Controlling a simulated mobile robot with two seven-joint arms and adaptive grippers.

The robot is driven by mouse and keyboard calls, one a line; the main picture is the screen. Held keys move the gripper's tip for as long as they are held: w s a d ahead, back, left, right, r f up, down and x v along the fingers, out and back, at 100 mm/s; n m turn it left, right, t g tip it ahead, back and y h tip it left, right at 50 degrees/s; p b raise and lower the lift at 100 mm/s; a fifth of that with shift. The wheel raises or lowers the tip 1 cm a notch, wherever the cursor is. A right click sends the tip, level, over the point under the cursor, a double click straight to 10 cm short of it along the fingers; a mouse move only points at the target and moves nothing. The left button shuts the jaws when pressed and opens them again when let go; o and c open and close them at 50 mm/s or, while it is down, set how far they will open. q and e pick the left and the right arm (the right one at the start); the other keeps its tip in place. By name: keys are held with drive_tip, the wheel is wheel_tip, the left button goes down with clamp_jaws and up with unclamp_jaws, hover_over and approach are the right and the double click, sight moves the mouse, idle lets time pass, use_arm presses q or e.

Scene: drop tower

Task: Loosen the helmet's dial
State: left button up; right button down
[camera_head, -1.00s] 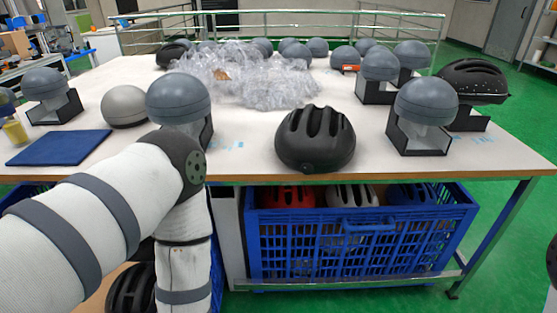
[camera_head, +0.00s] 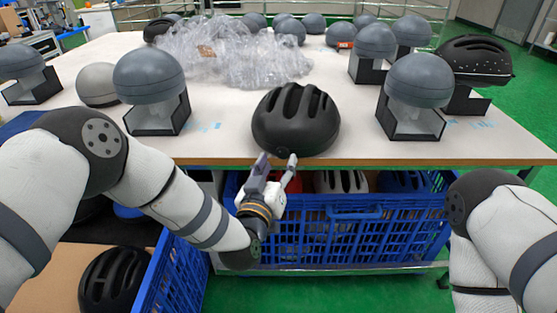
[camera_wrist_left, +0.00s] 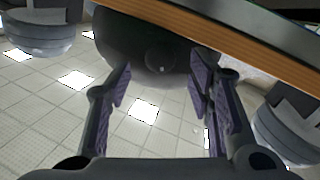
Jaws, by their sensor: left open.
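A black helmet (camera_head: 297,118) stands upright near the table's front edge, its back toward me. Its small dark round dial (camera_head: 281,151) is low on the back, close to that edge. My left gripper (camera_head: 277,164) is open and empty, just in front of and below the dial, fingertips pointing at it. In the left wrist view, the helmet (camera_wrist_left: 140,35) fills the top middle and the dial (camera_wrist_left: 160,55) lies beyond the gap between the open fingers (camera_wrist_left: 164,84). I cannot see any contact. My right arm shows at the right; its gripper is out of view.
The wooden table edge (camera_head: 400,161) runs just beyond my left gripper. A blue crate (camera_head: 350,235) with helmets is below it. Grey headforms on black stands (camera_head: 157,90) (camera_head: 415,95) flank the helmet. Clear wrap (camera_head: 235,50) lies behind.

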sight(283, 153)
use_arm(q)
drive_tip(key=shift+w+d+f, duration=0.15)
drive_tip(key=shift+w, duration=0.5)
drive_tip(key=shift+w+d+r, duration=0.1)
drive_tip(key=shift+w+r, duration=0.1)
drive_tip(key=shift+w, duration=0.3)
clamp_jaws()
